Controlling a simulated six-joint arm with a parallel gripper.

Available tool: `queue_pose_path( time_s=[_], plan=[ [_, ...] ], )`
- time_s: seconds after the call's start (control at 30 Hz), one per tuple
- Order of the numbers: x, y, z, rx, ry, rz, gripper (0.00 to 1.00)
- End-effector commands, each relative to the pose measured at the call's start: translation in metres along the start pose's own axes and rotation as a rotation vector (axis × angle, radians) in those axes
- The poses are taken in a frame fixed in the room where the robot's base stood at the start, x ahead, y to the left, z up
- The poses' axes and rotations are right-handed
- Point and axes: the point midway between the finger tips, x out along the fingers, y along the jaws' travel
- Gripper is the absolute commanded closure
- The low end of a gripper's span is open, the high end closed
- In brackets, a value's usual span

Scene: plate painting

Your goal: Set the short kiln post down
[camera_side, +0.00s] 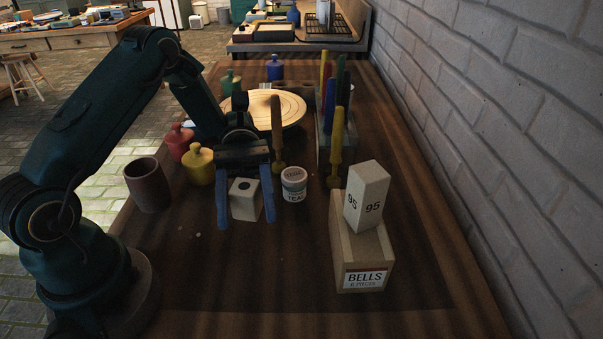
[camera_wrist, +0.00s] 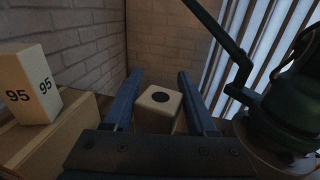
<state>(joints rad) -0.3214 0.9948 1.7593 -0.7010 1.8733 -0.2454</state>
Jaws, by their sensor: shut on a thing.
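The short kiln post (camera_side: 245,201), a pale block with a dark round hole in its top, is between the blue fingers of my gripper (camera_side: 246,208). The wrist view shows the post (camera_wrist: 159,103) upright between the fingertips of my gripper (camera_wrist: 160,95). My gripper is shut on it. The post is low over the wooden table (camera_side: 285,285); I cannot tell whether its base touches. A taller pale post marked 95 (camera_side: 368,197) stands on the BELLS box (camera_side: 346,245); it also shows in the wrist view (camera_wrist: 28,85).
A white TEAL jar (camera_side: 294,187) stands just right of my gripper. A brown cup (camera_side: 148,185), a yellow pot (camera_side: 199,165) and a red pot (camera_side: 178,142) are left. Upright coloured tools (camera_side: 336,145) and a round wooden disc (camera_side: 285,107) are behind.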

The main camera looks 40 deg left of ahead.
Motion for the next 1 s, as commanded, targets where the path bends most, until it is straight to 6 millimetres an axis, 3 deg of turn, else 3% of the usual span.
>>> queue_pose_path(
  time_s=[0.17,0.33,0.47,0.6,0.8,1.0],
  plan=[
    [0.002,-0.015,0.001,-0.002,0.000,-0.107,1.00],
    [0.016,-0.059,-0.009,-0.004,-0.001,-0.440,1.00],
    [0.011,-0.097,-0.016,-0.002,-0.001,-0.754,1.00],
    [-0.006,-0.124,-0.020,-0.001,0.000,-1.043,1.00],
    [-0.039,-0.145,-0.019,0.000,0.000,-1.397,1.00],
    [-0.075,-0.183,-0.010,0.000,-0.005,-1.662,1.00]
  ],
)
